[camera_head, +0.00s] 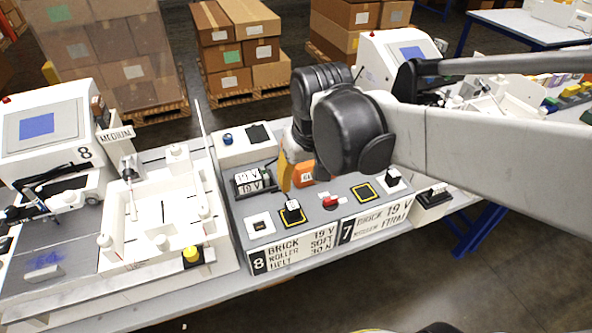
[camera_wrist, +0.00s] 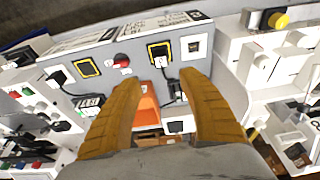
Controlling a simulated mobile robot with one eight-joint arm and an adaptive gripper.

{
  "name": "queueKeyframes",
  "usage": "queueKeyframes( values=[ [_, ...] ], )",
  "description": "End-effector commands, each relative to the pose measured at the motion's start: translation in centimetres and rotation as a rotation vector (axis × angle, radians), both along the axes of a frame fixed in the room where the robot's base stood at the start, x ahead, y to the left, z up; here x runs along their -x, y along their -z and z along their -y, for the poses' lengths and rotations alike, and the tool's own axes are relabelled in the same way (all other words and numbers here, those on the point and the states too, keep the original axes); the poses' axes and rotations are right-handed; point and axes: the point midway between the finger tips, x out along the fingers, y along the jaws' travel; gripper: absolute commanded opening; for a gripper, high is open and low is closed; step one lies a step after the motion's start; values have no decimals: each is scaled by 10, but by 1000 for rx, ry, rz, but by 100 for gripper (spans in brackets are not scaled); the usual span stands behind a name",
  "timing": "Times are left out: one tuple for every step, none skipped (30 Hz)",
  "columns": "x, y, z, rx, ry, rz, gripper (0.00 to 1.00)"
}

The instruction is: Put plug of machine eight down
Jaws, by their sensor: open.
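The plug of machine eight (camera_head: 292,211) is black with a white tag. It stands on a yellow-bordered black square on the grey panel, above the sign marked 8. In the wrist view the plug (camera_wrist: 161,61) is just beyond the fingertips, its black cable running toward the right finger. My gripper (camera_wrist: 159,80) has yellow fingers spread apart with nothing held between them. In the head view my gripper (camera_head: 287,174) is above and behind the plug, partly hidden by my arm. A white socket plate (camera_head: 260,225) beside the plug looks empty.
An orange block (camera_head: 303,174) stands behind the plug, close to the fingers. A red switch (camera_head: 330,201) and an empty yellow-bordered square (camera_head: 365,193) are to the right. Machine seven's plug (camera_head: 393,178) is farther right. Machine eight (camera_head: 45,128) stands at left.

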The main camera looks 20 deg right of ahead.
Motion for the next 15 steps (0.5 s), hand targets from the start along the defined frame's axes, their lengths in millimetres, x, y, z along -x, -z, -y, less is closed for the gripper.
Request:
queueKeyframes(
  values=[
    [16, -5, 0, 0, 0, 52, 48],
    [23, -8, 0, 0, 0, 85, 48],
    [32, -11, 0, 0, 0, 128, 48],
    [38, -12, 0, 0, 0, 158, 48],
    [44, -13, 0, 0, 0, 186, 48],
    [50, -14, 0, 0, 0, 222, 48],
    [55, -14, 0, 0, 0, 245, 48],
    [58, -14, 0, 0, 0, 267, 48],
    [63, -14, 0, 0, 0, 293, 48],
    [65, -14, 0, 0, 0, 309, 48],
    [67, -13, 0, 0, 0, 322, 48],
    [69, -13, 0, 0, 0, 337, 48],
    [70, -13, 0, 0, 0, 345, 48],
    [71, -13, 0, 0, 0, 351, 48],
    [72, -13, 0, 0, 0, 356, 48]
  ],
)
